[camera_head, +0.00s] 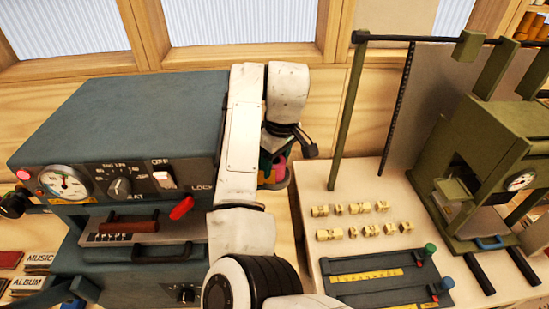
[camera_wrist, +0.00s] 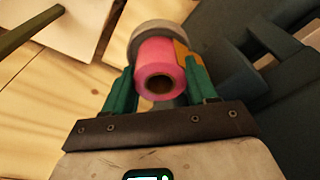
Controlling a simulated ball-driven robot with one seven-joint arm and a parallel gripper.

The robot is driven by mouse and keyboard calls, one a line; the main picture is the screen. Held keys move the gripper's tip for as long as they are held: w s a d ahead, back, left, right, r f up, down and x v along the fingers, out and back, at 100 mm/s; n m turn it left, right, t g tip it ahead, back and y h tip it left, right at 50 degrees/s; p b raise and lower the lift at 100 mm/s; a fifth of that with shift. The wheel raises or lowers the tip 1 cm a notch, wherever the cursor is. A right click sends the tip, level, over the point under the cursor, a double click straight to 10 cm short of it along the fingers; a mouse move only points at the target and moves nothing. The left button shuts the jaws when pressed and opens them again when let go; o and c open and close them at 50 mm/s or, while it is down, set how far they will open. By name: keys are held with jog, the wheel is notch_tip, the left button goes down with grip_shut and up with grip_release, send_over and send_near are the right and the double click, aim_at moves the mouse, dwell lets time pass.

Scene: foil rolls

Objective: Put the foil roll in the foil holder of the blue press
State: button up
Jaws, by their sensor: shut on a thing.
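The blue press (camera_head: 150,110) stands at the left in the head view, with a dial, switches and a red lever. A pink foil roll (camera_wrist: 160,65) with a dark hollow core sits between the green fingers of my gripper (camera_wrist: 161,80) in the wrist view. The gripper is shut on it. A grey round part and an orange piece (camera_wrist: 184,55) show just behind the roll; I cannot tell whether they touch it. In the head view the pink roll (camera_head: 280,171) shows beside the press's right side, partly hidden by my arm. I cannot clearly make out the foil holder.
A green press (camera_head: 485,170) stands at the right on a pale board (camera_head: 345,205). Several small brass type pieces (camera_head: 350,208) and a dark tray (camera_head: 385,280) lie on the board. Wooden window frames are behind. A strip of wooden surface separates the blue press and the board.

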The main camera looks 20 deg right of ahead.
aim_at(281, 164)
jog(key=o, duration=0.8)
jog(key=shift+f, duration=0.1)
jog(key=shift+o, duration=0.2)
notch_tip(281, 164, up, 12)
jog(key=s, duration=0.1)
jog(key=shift+s+d, duration=0.3)
jog(key=shift+d, duration=0.1)
jog(key=shift+d, duration=0.1)
